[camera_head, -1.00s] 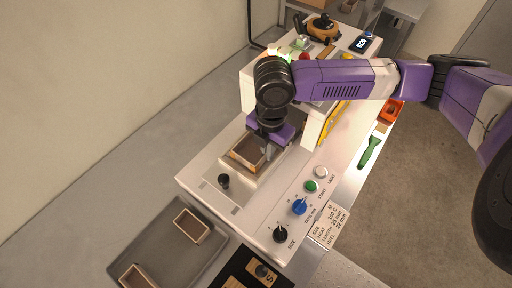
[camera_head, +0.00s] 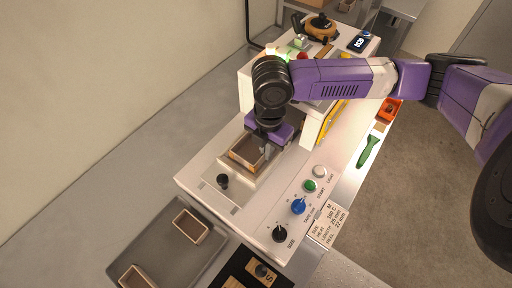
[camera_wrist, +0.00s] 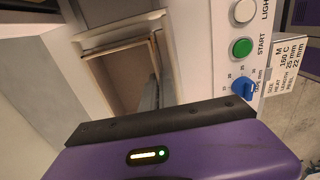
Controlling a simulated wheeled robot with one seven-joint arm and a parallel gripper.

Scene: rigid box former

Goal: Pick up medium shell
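An open-topped brown shell with pale edges (camera_head: 243,152) sits in the seat on top of the white machine. I take it to be the medium shell, as the card (camera_head: 329,224) on the machine reads M. It also shows in the wrist view (camera_wrist: 112,78). My gripper (camera_head: 267,150) points down at the shell's right wall. In the wrist view a grey finger (camera_wrist: 150,96) is at that wall. The other finger is not clear, so I cannot tell whether they are clamped on the wall.
A grey tray (camera_head: 165,246) at lower left holds two other open shells (camera_head: 190,226) (camera_head: 133,277). A black knob (camera_head: 223,181) stands up close to the seat. The control panel has blue (camera_head: 298,206) and black (camera_head: 280,234) dials. A green-handled tool (camera_head: 368,151) lies at right.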

